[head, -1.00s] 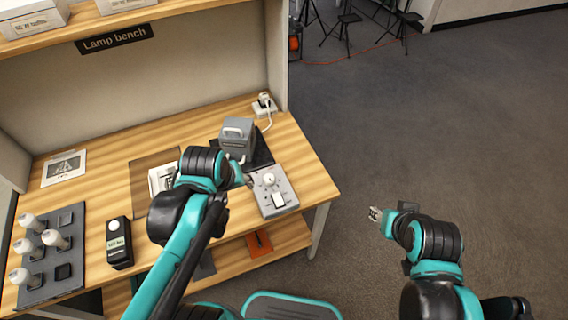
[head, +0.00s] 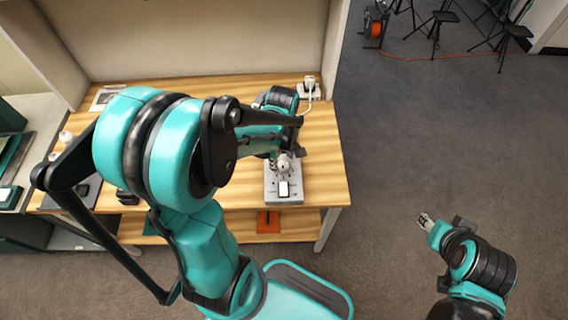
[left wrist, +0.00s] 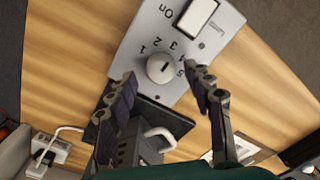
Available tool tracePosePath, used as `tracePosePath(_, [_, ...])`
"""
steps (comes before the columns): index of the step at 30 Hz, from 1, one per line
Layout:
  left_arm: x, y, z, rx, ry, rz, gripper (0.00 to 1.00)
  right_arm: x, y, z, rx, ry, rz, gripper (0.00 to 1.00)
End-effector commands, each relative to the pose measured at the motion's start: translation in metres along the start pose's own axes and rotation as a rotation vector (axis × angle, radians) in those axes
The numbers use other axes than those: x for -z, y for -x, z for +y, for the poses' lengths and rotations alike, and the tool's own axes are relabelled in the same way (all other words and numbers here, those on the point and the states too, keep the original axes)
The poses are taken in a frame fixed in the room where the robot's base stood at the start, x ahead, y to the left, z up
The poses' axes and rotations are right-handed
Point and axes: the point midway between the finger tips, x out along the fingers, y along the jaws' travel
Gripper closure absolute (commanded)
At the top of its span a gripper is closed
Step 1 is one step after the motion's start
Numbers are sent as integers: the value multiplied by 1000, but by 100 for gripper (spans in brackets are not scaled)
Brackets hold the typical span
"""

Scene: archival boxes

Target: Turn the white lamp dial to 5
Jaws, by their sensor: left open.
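The white lamp dial (left wrist: 160,68) is a round knob with a short dark mark, on a grey control box (head: 271,190). Printed numbers surround it in the left wrist view; the 5 is beside the right-hand finger. I cannot tell for sure which number the mark points at. My left gripper (left wrist: 162,92) is open, with one finger on each side of the dial and visible gaps to it. In the head view my left gripper (head: 284,162) is over the dial end of the box. My right gripper (head: 426,221) is over the floor, right of the bench; its fingers are too small to judge.
A white rocker switch (left wrist: 198,15) marked On is on the same box. A grey device with a handle (left wrist: 158,138) stands close behind the dial. A power socket with a white plug (head: 309,85) is at the bench's back. My left arm hides much of the bench (head: 325,150).

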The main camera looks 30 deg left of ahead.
Motion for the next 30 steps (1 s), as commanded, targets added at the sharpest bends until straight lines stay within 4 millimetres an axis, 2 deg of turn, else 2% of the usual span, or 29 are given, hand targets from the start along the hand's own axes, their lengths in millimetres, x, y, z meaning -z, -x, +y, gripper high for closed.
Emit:
tracePosePath(1, [0,-8,0,0,0,0,49,-3,-4,0,0,0,0,60])
tracePosePath(4, [0,-15,0,0,-1,0,49,-4,-6,0,0,0,0,60])
tracePosePath(13, [0,-16,0,-1,-1,0,49,-4,-6,0,0,0,0,60])
tracePosePath(14, [0,-16,0,-1,-1,0,54,-4,-6,0,0,0,0,60])
tracePosePath(19, [0,-16,0,-1,-1,0,99,-4,-6,0,0,0,0,60])
tracePosePath(30, [0,-16,0,-1,-37,0,99,-4,-6,0,0,0,0,60])
